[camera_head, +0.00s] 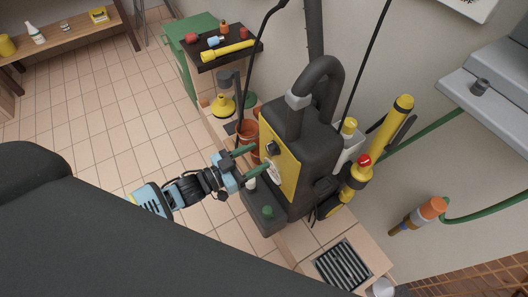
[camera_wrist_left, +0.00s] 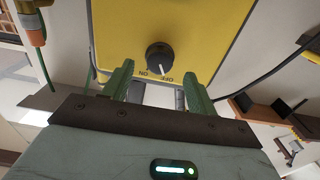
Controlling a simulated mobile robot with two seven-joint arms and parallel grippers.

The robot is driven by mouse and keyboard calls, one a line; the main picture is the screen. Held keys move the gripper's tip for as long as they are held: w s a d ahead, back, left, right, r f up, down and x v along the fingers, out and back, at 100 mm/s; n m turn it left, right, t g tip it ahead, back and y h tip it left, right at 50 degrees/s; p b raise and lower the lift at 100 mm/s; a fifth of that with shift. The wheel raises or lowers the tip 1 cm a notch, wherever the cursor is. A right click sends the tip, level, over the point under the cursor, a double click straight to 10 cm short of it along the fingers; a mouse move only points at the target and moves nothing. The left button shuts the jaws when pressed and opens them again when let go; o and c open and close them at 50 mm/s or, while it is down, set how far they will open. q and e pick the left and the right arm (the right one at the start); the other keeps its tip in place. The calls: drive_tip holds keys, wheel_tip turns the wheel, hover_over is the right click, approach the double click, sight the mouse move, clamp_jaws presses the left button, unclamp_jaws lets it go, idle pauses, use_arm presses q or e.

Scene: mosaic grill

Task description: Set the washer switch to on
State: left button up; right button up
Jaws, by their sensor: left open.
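The washer (camera_head: 318,137) is a dark upright machine with a yellow front panel (camera_head: 285,168). Its switch is a round black knob (camera_head: 272,148) on that panel; it also shows in the left wrist view (camera_wrist_left: 159,57). ON and OFF labels appear upside down beneath the knob in the wrist view, ON left, OFF right. I cannot tell clearly which way the knob points. My left gripper (camera_head: 255,161) is open, its green fingers (camera_wrist_left: 157,76) pointing at the panel, one on each side of the labels and short of the knob. My right gripper is not in view.
A black hose (camera_head: 322,75) curves over the washer's top. A yellow spray tool (camera_head: 385,125) stands to its right, and a floor grate (camera_head: 342,264) lies lower right. A dark shelf (camera_head: 220,56) with small items stands behind. The tiled floor on the left is clear.

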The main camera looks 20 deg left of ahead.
sight(268, 151)
use_arm(q)
drive_tip(key=shift+x, duration=1.15)
drive_tip(key=shift+w+d, duration=0.4)
drive_tip(key=shift+w, duration=0.05)
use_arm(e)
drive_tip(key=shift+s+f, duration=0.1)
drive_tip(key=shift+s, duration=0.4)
use_arm(q)
drive_tip(key=c, duration=1)
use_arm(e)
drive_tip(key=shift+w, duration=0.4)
